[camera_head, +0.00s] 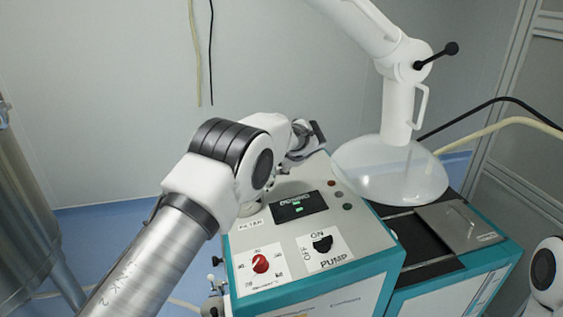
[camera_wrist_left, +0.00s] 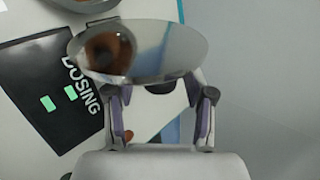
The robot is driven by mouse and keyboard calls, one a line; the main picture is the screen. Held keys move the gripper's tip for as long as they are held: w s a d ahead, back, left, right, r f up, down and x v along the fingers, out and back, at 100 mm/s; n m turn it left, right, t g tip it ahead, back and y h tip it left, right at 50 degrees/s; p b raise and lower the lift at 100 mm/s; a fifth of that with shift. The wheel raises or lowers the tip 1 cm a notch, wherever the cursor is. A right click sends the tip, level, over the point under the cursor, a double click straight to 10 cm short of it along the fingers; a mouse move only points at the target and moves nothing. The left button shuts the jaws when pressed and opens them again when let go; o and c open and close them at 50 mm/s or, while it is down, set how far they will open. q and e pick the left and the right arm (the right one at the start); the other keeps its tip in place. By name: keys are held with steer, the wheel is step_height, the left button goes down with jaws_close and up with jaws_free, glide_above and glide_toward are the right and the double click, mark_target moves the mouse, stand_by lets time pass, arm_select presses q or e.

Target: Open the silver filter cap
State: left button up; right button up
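The silver filter cap (camera_wrist_left: 165,52) is a shiny, mirror-like disc in the left wrist view. It looks tilted and raised off the machine top, in front of my left gripper. My left gripper (camera_wrist_left: 160,100) has its fingers apart at the cap's lower edge and appears to hold it; the fingertips are partly hidden by the disc. In the head view, my left gripper (camera_head: 305,140) is above the back of the machine, partly behind my wrist. A grey ring (camera_wrist_left: 88,4), perhaps the filter opening, shows at the wrist view's top edge. My right gripper is out of view.
The machine top (camera_head: 355,240) carries a red knob (camera_head: 260,263), a black pump switch (camera_head: 322,243) and a dosing display (camera_head: 298,207). A clear dome (camera_head: 390,172) stands to the right, near a metal lid (camera_head: 460,226). A steel vessel (camera_head: 25,225) stands at far left.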

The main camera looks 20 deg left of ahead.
arm_select(q)
steer(key=v, duration=1.2)
